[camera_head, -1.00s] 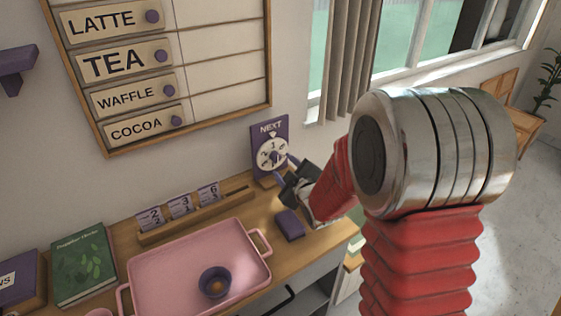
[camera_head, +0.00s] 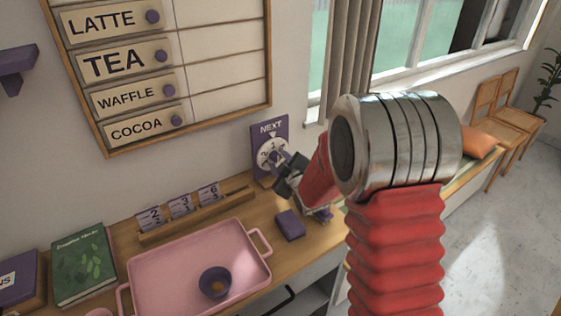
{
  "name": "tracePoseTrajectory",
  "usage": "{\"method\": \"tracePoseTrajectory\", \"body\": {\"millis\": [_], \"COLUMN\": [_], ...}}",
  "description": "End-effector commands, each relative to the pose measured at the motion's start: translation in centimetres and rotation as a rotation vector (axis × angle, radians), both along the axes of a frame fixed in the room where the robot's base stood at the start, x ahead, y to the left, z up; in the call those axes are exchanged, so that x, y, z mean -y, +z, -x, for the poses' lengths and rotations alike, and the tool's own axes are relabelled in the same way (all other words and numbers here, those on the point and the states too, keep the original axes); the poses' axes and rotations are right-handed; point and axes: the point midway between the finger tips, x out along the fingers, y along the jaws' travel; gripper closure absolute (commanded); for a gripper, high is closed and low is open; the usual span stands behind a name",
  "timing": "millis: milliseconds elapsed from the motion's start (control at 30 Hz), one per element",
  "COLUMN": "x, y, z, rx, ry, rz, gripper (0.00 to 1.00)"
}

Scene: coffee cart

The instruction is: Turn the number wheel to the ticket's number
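The number wheel is a white dial (camera_head: 268,148) on an upright purple board (camera_head: 257,131) marked NEXT, standing against the wall at the back of the counter. A few digits show on the dial; its lower right part is hidden by my gripper (camera_head: 278,170). The dark gripper is at the front of the dial, seen from behind and above; I cannot tell whether it touches the dial or how far its fingers are apart. Numbered tickets stand in a wooden rail (camera_head: 233,199) to the left: a 2 ticket (camera_head: 151,216), a 3 ticket (camera_head: 181,204) and a 6 ticket (camera_head: 209,193).
A pink tray (camera_head: 160,262) holding a purple cup (camera_head: 215,281) takes up the counter front. A small purple block (camera_head: 290,225) lies below my gripper. The menu board (camera_head: 220,80) hangs above.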

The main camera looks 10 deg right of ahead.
Motion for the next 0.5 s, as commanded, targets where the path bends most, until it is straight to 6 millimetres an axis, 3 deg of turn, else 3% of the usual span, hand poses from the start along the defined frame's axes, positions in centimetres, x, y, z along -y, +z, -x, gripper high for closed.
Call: {"method": "tracePoseTrajectory", "body": {"millis": [500], "x": [0.43], "y": [-0.06], "z": [0.04], "rx": [-0.001], "ry": [-0.001], "rz": [0.002], "gripper": [0.97]}}
